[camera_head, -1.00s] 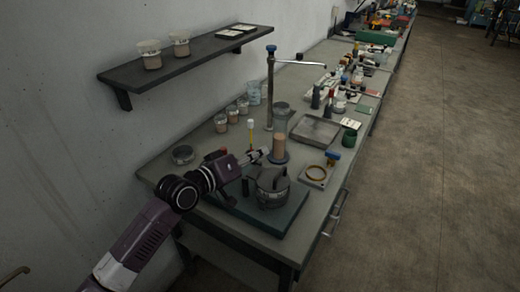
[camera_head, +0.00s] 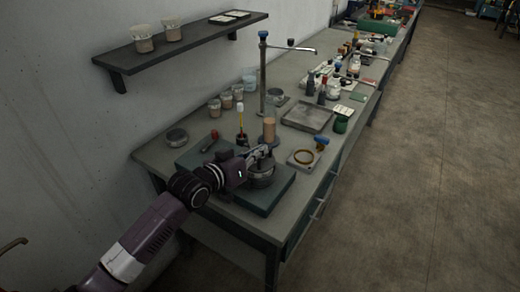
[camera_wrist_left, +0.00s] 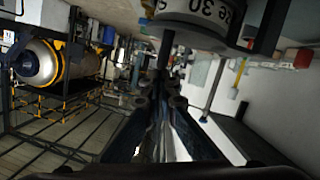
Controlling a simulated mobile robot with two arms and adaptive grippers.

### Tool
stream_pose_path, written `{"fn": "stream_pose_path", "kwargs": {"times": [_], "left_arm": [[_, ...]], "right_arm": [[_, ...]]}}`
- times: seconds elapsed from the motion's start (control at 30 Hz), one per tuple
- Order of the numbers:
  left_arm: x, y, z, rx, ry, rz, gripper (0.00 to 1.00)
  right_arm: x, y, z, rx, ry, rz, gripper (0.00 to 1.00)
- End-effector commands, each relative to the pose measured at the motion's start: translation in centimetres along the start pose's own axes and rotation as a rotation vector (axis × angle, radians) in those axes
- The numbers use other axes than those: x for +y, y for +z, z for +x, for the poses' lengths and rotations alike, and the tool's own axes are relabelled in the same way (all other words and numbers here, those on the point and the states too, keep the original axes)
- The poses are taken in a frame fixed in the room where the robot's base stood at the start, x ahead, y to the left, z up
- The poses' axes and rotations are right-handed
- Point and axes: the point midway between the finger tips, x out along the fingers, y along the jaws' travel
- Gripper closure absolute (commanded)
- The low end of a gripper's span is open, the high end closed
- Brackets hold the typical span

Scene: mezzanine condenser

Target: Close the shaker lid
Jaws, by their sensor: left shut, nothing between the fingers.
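The shaker (camera_head: 262,178) is a dark, round device with a lighter band, standing on a teal mat (camera_head: 262,203) at the near end of the bench. My left gripper (camera_head: 263,150) is over the top of it and hides much of that part, so I cannot tell how the lid sits. My right gripper is not in view.
A stand (camera_head: 263,75) with a tall rod and a filled clear cylinder (camera_head: 269,127) rise just behind the shaker. Several beakers (camera_head: 226,98) stand behind. A wall shelf (camera_head: 180,48) hangs at upper left.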

Motion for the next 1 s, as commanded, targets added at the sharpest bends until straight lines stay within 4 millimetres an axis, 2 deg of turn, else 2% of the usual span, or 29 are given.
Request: {"fn": "stream_pose_path", "kwargs": {"times": [0.13,0.53,0.67,0.93,0.97,1.0], "left_arm": [[0.0,0.1,0.0,-0.001,0.0,-0.001,1.0],[0.0,0.0,0.0,-0.001,0.0,-0.001,1.0],[0.2,-1.0,-0.2,0.0,0.0,-0.001,1.0],[1.1,-4.8,-0.8,0.004,-0.004,-0.002,1.0],[0.7,-3.7,-1.2,0.002,-0.004,-0.003,1.0],[0.7,-3.5,-1.9,0.002,-0.005,-0.001,1.0]], "right_arm": [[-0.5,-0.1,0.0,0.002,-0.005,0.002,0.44],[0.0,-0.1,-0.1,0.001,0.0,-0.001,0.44],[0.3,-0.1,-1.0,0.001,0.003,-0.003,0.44],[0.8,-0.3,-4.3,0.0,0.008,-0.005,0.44],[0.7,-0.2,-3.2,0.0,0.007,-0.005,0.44],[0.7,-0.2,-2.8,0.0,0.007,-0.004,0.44]]}}
